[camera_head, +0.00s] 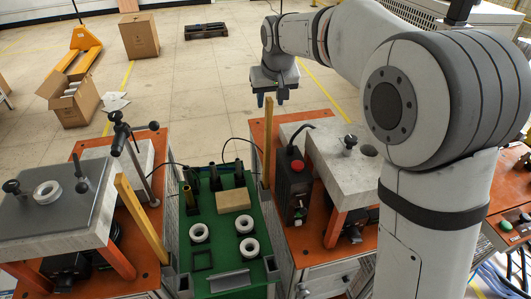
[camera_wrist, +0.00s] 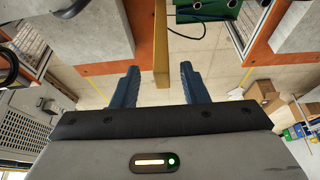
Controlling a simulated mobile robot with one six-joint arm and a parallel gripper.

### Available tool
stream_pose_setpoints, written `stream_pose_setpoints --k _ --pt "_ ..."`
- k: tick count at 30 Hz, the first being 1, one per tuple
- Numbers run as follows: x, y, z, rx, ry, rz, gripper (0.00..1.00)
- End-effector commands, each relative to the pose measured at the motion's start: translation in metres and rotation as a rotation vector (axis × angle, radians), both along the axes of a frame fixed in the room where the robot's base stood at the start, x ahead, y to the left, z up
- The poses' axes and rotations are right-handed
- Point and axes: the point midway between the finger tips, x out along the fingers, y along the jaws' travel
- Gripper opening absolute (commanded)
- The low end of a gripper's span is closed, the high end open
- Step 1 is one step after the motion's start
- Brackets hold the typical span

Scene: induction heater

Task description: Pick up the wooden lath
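Two wooden laths show in the head view. One lath (camera_head: 268,145) stands upright beside the right-hand station, its top end close to my gripper (camera_head: 270,100). The other lath (camera_head: 141,220) leans at the left-hand station. My gripper is open, with its blue fingers pointing down. In the wrist view a lath (camera_wrist: 161,45) runs from the top edge to between the two fingertips of my gripper (camera_wrist: 160,72), with a gap on each side. I cannot tell how far the lath is from the fingers in depth. Neither finger visibly touches it.
A green tray (camera_head: 202,229) with white rings (camera_head: 199,232) and a wooden block (camera_head: 233,200) stands between the orange stations. A black box with a red button (camera_head: 296,165) and a grey slab (camera_head: 345,160) are right of the upright lath. Open floor lies behind.

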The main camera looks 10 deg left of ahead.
Motion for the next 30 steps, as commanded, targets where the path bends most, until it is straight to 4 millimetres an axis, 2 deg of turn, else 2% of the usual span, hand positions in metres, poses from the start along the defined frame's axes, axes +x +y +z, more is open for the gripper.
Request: stream_pose_setpoints --k 6,10,19,30 --pt "0.002 0.018 -0.028 -0.003 0.005 0.015 0.4" --pt "0.007 0.022 -0.043 -0.002 0.001 0.018 0.4" --pt "0.007 0.025 -0.048 0.0 0.0 0.022 0.4" --pt "0.007 0.025 -0.048 0.0 0.0 0.022 0.1"
